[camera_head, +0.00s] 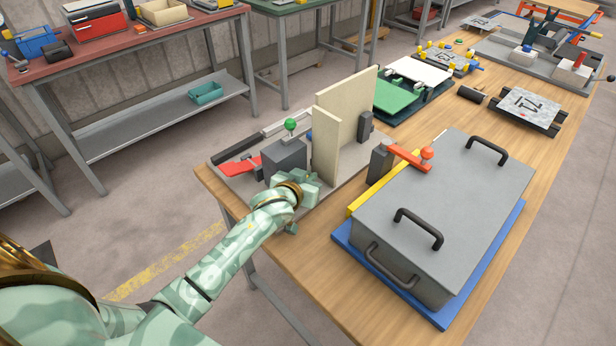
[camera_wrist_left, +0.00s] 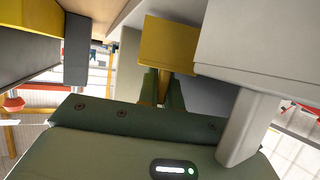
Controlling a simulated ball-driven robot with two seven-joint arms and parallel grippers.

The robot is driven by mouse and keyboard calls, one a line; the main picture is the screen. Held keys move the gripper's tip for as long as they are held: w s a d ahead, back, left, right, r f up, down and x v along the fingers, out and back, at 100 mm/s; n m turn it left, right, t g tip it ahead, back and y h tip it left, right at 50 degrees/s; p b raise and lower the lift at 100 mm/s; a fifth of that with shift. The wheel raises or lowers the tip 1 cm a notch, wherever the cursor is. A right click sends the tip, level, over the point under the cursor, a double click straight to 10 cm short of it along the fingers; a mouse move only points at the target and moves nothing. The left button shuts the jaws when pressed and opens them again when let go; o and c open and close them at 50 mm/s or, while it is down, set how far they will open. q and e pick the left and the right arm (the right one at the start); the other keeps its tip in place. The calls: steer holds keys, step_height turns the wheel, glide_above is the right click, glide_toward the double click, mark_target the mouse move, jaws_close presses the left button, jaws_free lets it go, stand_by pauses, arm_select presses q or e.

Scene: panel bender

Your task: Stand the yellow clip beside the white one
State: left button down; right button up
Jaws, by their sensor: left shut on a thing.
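My left gripper (camera_head: 302,190) is at the near end of the wooden bench, low in front of the cream panels. In the left wrist view its fingers (camera_wrist_left: 163,88) are shut on the narrow stem of the yellow clip (camera_wrist_left: 166,45), whose wider block shows beyond the fingertips. The white clip (camera_wrist_left: 245,45), with a wide block and a pale stem, is right of the yellow one in that view. The two look close together; I cannot tell whether they touch. In the head view I cannot make out either clip near the gripper. My right gripper is not in view.
Upright cream panels (camera_head: 347,115) stand just beyond the gripper. A grey block with a green knob (camera_head: 290,124) is left of them. A large grey box (camera_head: 450,205) with black handles and an orange lever (camera_head: 408,157) stand to the right. Fixtures fill the far bench.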

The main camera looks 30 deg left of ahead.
arm_select(q)
steer(key=c, duration=1.6)
jaws_free()
steer(key=shift+f, duration=0.25)
steer(key=shift+r, duration=0.1)
steer(key=shift+s+r+p, duration=0.5)
steer(key=shift+s+r, duration=0.1)
steer(key=shift+r, duration=0.3)
steer(key=p+v, duration=0.2)
steer(key=v, duration=0.8)
steer(key=shift+s+d+r+p, duration=0.1)
steer(key=shift+s+r+p, duration=0.05)
steer(key=shift+s+p, duration=0.25)
steer(key=shift+w, duration=0.1)
